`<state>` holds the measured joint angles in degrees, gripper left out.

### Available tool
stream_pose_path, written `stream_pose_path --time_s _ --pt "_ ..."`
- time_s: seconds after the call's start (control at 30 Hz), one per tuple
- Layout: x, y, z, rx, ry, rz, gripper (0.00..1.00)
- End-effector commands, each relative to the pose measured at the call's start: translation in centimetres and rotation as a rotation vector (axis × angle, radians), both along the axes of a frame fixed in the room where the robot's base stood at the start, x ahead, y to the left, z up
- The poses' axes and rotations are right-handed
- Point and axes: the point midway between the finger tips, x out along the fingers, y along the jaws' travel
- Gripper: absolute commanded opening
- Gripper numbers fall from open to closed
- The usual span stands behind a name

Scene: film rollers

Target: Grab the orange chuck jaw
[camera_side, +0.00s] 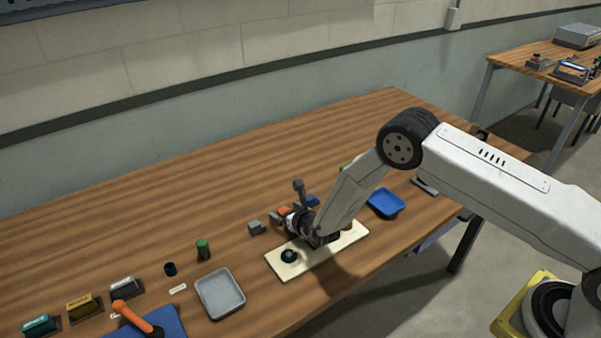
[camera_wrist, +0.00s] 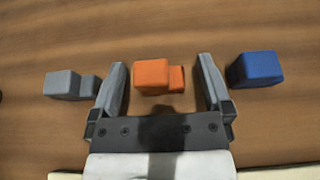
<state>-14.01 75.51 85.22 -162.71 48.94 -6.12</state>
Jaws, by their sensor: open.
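The orange chuck jaw (camera_wrist: 152,74) is a small stepped block on the wooden table. In the wrist view it lies between the two spread fingers of my gripper (camera_wrist: 163,82), with a gap on each side. A grey jaw (camera_wrist: 64,84) lies to the left of the fingers and a blue jaw (camera_wrist: 256,69) to the right. In the side view the orange jaw (camera_side: 284,211) shows beside my gripper (camera_side: 292,220), partly hidden by it. The grey jaw (camera_side: 257,227) is to its left there, and the blue jaw (camera_side: 313,201) is behind the gripper.
A cream board (camera_side: 338,248) with a dark green knob (camera_side: 289,256) lies just in front of my gripper. A grey tray (camera_side: 220,293) is at front left and a blue tray (camera_side: 385,203) at right. A green cylinder (camera_side: 203,249) stands left. The table's back is clear.

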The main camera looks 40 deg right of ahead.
Motion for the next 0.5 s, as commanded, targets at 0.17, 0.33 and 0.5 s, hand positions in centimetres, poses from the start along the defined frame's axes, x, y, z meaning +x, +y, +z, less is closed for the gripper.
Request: stream_pose_path --time_s 0.17,0.33,0.5 --pt "0.55 -0.01 -0.23 0.000 0.001 0.000 1.00" --pt "0.61 0.00 -0.23 0.000 0.000 0.000 1.00" --pt "0.59 0.00 -0.23 0.000 0.000 0.000 1.00"
